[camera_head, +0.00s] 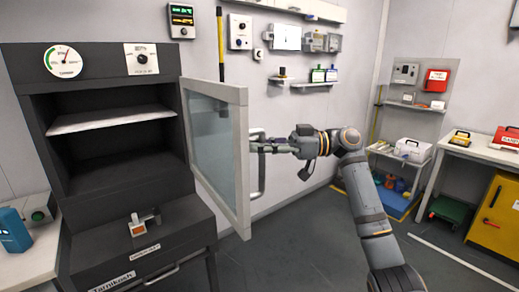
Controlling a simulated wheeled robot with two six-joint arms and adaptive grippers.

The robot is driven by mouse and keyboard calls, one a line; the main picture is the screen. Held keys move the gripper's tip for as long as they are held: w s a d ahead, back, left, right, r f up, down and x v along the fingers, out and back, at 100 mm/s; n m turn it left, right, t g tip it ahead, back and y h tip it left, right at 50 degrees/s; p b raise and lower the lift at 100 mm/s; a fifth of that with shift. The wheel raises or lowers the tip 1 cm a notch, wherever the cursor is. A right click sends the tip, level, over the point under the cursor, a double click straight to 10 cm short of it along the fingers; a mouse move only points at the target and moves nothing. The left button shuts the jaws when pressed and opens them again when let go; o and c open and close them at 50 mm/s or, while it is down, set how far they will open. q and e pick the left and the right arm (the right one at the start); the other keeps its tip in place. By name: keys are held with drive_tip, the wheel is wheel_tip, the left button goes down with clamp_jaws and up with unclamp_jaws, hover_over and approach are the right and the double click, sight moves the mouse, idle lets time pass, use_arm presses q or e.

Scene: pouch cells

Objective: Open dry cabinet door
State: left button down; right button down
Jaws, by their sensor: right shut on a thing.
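The dry cabinet (55,135) stands at the left as a dark box with open shelves inside. Its glass door (215,145) with a light frame is swung wide open to the right, hinged at the cabinet's right side. A light bar handle (261,182) is on the door's outer face. My right gripper (262,146) is shut on the handle near its upper part, with my arm reaching in from the right. The exact finger contact is small in the picture. My left gripper is not in view.
A drawer handle (155,276) sits low on the cabinet front. A small device (140,225) is on the ledge below the opening. A yellow cabinet (494,215) and a white table (466,150) stand at the right. The floor between is clear.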

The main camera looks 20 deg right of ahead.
drive_tip(key=shift+f, duration=0.15)
drive_tip(key=c, duration=1.6)
unclamp_jaws()
drive_tip(key=shift+s+d, duration=0.1)
drive_tip(key=shift+d, duration=0.05)
drive_tip(key=o, duration=0.3)
drive_tip(key=shift+s+d, duration=0.1)
drive_tip(key=shift+s, duration=0.05)
drive_tip(key=v, duration=1.1)
drive_tip(key=shift+d, duration=0.4)
